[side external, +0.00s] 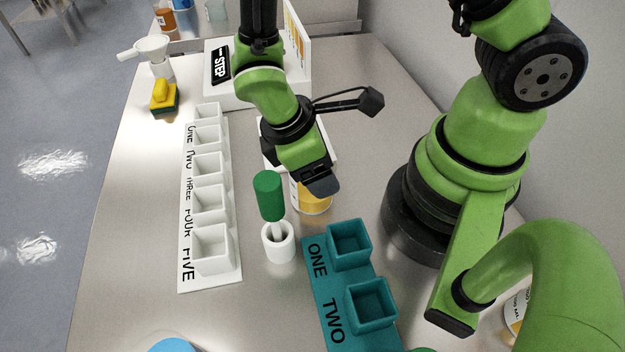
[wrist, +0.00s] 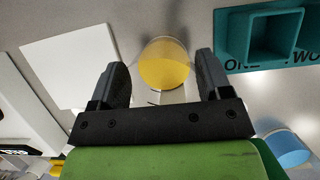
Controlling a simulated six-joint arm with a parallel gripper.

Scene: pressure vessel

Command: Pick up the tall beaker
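A clear beaker with yellow contents (side external: 313,198) stands on the table just below my gripper, partly hidden by it in the side view. In the wrist view the beaker (wrist: 165,64) appears between the two fingers and slightly beyond their tips. I cannot tell its height from these views. My gripper (wrist: 161,63) is open, with nothing seen held between its fingers. In the side view my gripper (side external: 322,185) hangs tilted over the beaker, and whether they touch is unclear.
A white holder with a green-handled tool (side external: 268,195) stands close left of the beaker. A teal two-slot rack (side external: 318,280) is in front, and a white numbered rack (side external: 188,270) is at left. A white square plate (wrist: 75,65) lies beside the beaker. A blue-topped item (wrist: 285,148) shows in the wrist view.

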